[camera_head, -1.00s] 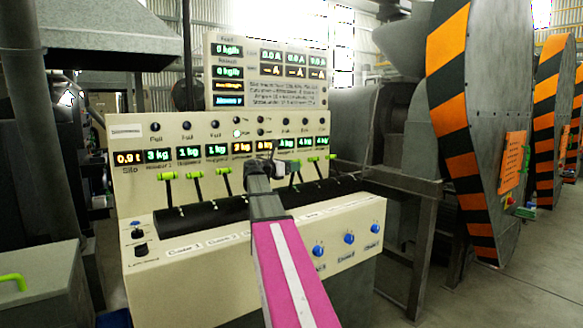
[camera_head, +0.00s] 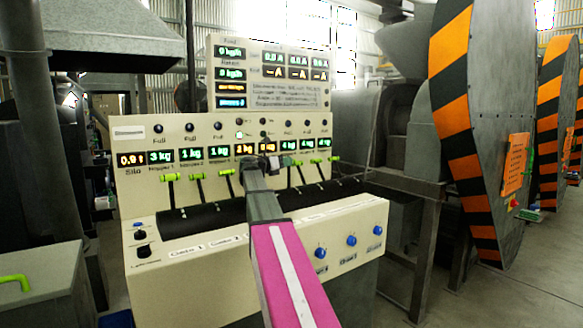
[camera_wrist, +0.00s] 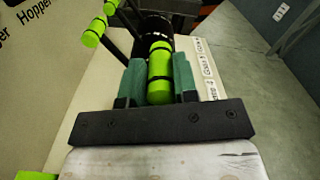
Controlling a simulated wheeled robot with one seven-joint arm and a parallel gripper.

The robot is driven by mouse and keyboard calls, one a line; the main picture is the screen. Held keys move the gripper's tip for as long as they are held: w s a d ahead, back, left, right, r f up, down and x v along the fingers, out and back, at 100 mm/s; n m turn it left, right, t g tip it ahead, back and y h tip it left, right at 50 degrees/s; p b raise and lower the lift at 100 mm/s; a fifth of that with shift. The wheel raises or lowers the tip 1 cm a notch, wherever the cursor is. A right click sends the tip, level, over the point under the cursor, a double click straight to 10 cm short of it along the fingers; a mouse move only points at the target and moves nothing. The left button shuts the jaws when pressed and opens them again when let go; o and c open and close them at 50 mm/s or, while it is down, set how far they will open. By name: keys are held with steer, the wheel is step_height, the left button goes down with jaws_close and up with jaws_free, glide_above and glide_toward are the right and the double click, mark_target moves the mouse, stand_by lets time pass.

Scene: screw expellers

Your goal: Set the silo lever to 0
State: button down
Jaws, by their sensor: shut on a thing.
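A cream control panel (camera_head: 135,190) fills the middle of the head view. A row of levers with lime-green handles (camera_head: 170,177) rises from a black rounded housing (camera_head: 190,218). The Silo display (camera_head: 131,159) at the panel's left reads about 0.9 t. My gripper (camera_head: 268,165) is at the middle of the lever row, and its grip is hard to see there. In the wrist view, the teal fingers of my gripper (camera_wrist: 160,82) are shut on a green lever handle (camera_wrist: 160,75). I cannot read which label belongs to the held lever.
Other green handles (camera_wrist: 94,32) stand close to the left of my gripper in the wrist view. Blue knobs (camera_head: 351,240) sit on the panel's lower front. A large machine with orange and black stripes (camera_head: 455,120) stands to the right.

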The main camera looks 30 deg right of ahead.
steer(key=shift+w+a+f, duration=0.1)
steer(key=shift+w+a, duration=0.05)
steer(key=shift+w, duration=0.6)
steer(key=c, duration=0.9)
jaws_free()
steer(key=shift+a, duration=0.1)
steer(key=s+a, duration=0.1)
steer(key=a, duration=0.9)
steer(key=shift+s+a, duration=0.25)
